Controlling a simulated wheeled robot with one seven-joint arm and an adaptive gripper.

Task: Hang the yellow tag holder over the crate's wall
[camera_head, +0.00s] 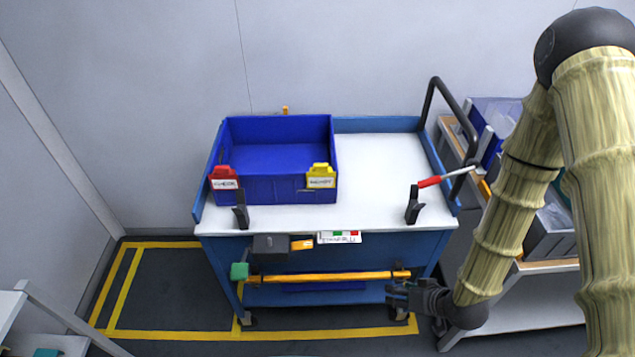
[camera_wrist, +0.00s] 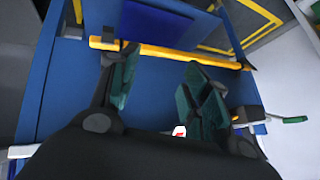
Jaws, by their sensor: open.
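The yellow tag holder (camera_head: 320,176) sits on the front wall of the blue crate (camera_head: 283,187), at its right end, with a white label showing on the outside. It appears to hang over the rim. A red tag holder (camera_head: 223,178) is at the left end of the same wall. My gripper (camera_head: 392,293) is low at the front right of the cart, below the top and near the orange bar. In the wrist view my gripper (camera_wrist: 158,90) has its fingers spread with nothing between them. The crate and the yellow holder do not show there.
The crate stands on the white cart top (camera_head: 385,175), which is clear at right. An orange bar (camera_head: 330,277) crosses the cart's front. Black uprights (camera_head: 413,205) stand at the front edge, with a red-handled tool (camera_head: 430,182) by the right one. A shelf with bins (camera_head: 550,235) is at right.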

